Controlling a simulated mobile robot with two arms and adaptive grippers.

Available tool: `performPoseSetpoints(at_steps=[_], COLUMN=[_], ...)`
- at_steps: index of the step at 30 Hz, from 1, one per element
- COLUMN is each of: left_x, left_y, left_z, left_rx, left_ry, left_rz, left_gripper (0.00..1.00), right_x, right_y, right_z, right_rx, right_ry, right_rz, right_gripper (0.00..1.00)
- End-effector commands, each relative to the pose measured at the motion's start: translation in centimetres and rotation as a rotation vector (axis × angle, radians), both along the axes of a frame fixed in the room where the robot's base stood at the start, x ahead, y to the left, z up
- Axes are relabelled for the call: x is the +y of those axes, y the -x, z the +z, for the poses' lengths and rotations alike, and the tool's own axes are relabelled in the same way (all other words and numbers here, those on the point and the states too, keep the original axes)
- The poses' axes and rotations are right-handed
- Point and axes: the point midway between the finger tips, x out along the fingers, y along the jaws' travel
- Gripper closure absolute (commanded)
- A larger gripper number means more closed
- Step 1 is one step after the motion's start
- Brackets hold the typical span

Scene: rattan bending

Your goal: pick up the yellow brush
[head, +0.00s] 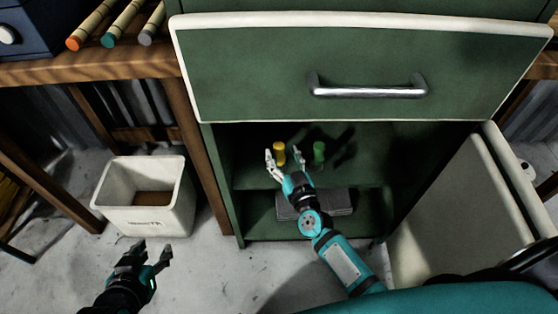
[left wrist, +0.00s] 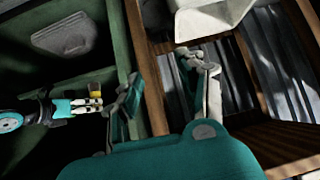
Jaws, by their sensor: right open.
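The yellow brush (head: 279,152) stands on the upper shelf inside the green cabinet (head: 222,185). It looks like a short yellow cylinder from above. My right gripper (head: 284,157) reaches into the cabinet and is open, with its fingers on either side of the brush. I cannot tell whether they touch it. In the left wrist view the yellow brush (left wrist: 95,86) shows at the right gripper's fingers (left wrist: 95,104), partly hidden by them. My left gripper (head: 154,252) is open and empty, outside the cabinet and over the floor; its spread fingers also show in the left wrist view (left wrist: 167,90).
A green object (head: 319,152) stands just right of the yellow brush. A grey box (head: 330,203) lies on the lower shelf. A drawer (head: 360,65) overhangs the opening, and the door (head: 450,210) stands open at right. A white bin (head: 160,218) stands on the left.

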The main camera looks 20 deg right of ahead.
Motion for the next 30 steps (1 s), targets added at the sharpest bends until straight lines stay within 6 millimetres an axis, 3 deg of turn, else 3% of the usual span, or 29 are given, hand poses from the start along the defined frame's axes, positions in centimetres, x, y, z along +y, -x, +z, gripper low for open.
performPoseSetpoints(at_steps=[6, 16, 27, 30], left_x=[-0.9, -1.1, -1.1, -1.1], left_y=[-2.3, -2.6, -2.6, -2.6], left_z=[1.9, 2.5, 2.5, 2.5], left_rx=[-0.157, -0.188, -0.187, -0.187], left_ry=[0.036, 0.043, 0.043, 0.043], left_rz=[-0.012, -0.014, -0.014, -0.014], left_gripper=[0.6, 0.6, 0.6, 0.6], right_x=[0.2, 0.2, 0.2, 0.2], right_y=[-2.8, -3.2, -3.1, -3.1], right_z=[0.1, 0.2, 0.2, 0.2], right_rx=[-0.001, 0.0, 0.0, 0.0], right_ry=[0.0, 0.0, 0.0, 0.0], right_rz=[-0.001, -0.001, -0.001, 0.0], right_gripper=[0.43, 0.44, 0.92, 1.0])
